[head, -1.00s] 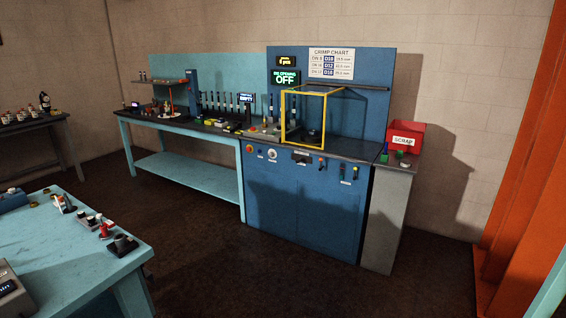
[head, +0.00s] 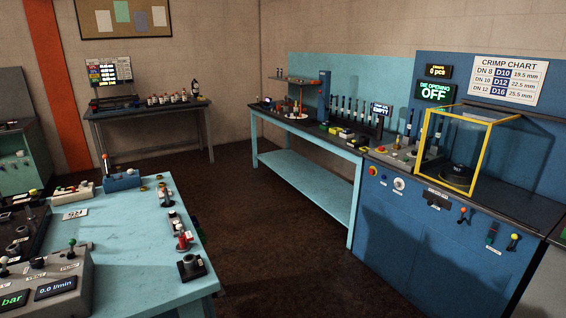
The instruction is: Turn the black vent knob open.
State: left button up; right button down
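Neither gripper shows in the head view. I cannot tell for certain which part is the black vent knob, as the small labels are too small to read. A grey control box (head: 60,284) at the lower left carries several levers and a green display reading bar beside one reading 0.0 l/min. Behind it a dark panel (head: 22,232) holds black knob-like parts, cut off by the left edge. A black round part (head: 190,262) on a dark square base sits at the front right corner of the light blue table (head: 150,288).
The blue crimping bench (head: 400,232) with a yellow-framed guard (head: 455,150) stands at the right. A light blue workbench (head: 305,180) adjoins it. A dark table (head: 150,112) with bottles stands at the back. Dark floor (head: 270,240) between the tables is clear.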

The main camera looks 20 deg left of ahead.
aim_at(37, 263)
jog(key=u, duration=0.9)
jog(key=i, duration=0.85)
jog(key=u, duration=1)
